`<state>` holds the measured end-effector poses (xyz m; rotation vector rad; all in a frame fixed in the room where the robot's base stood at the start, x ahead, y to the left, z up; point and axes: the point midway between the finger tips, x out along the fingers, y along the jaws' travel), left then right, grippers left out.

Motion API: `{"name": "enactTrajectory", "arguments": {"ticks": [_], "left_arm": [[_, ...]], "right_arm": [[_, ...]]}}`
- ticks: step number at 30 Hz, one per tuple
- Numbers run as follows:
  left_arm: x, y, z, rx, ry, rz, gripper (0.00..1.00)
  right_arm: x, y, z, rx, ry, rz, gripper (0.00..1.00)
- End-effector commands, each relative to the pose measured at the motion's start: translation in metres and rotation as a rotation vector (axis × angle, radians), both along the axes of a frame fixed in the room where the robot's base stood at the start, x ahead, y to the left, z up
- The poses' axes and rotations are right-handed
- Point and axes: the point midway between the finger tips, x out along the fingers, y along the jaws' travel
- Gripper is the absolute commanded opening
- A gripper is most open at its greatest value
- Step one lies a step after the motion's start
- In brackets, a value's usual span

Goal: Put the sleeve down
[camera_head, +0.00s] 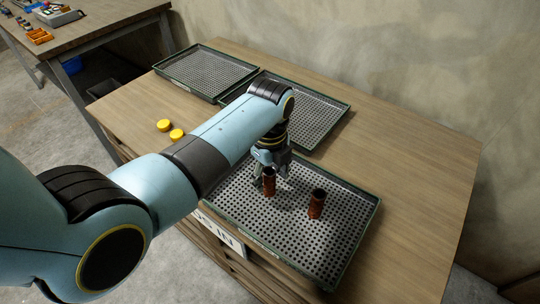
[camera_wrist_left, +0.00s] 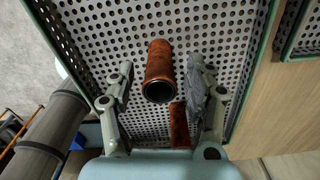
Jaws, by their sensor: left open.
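Two rusty red-brown sleeves stand on the front perforated tray (camera_head: 300,245) in the head view. One sleeve (camera_head: 269,184) is upright at my left gripper (camera_head: 272,178); the other sleeve (camera_head: 317,204) stands apart to the right. My left gripper is open, reaching down over the tray. In the left wrist view, one sleeve (camera_wrist_left: 159,68) with a dark open end shows between the spread fingers (camera_wrist_left: 160,72). Another red-brown piece (camera_wrist_left: 179,125) is partly covered near the right finger. I cannot tell whether a finger touches either one. My right gripper is out of view.
Two more perforated trays, a left one (camera_head: 208,72) and a right one (camera_head: 311,112), lie empty behind on the wooden table (camera_head: 420,190). Two yellow round pieces (camera_head: 177,135) sit left of my arm. The table's right side is clear.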

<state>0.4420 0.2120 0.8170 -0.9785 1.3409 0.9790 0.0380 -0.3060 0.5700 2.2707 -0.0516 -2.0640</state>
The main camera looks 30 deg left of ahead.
Motion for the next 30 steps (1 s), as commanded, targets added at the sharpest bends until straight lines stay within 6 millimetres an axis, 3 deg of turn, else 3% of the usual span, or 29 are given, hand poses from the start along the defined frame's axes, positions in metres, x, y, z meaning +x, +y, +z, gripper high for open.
{"name": "enactTrajectory", "arguments": {"ticks": [6, 12, 18, 30], "left_arm": [[0.001, 0.000, 0.053, -0.001, -0.004, 0.000, 0.53], [0.001, -0.001, 0.084, -0.002, -0.002, 0.000, 0.53], [0.000, 0.000, 0.094, -0.001, 0.000, 0.000, 0.53], [0.000, 0.000, 0.094, 0.000, 0.000, 0.000, 0.53]], "right_arm": [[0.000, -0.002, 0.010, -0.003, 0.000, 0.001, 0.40], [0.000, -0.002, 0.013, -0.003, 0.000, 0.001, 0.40], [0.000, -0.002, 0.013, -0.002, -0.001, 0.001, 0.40], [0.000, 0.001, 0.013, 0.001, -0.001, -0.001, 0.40]]}}
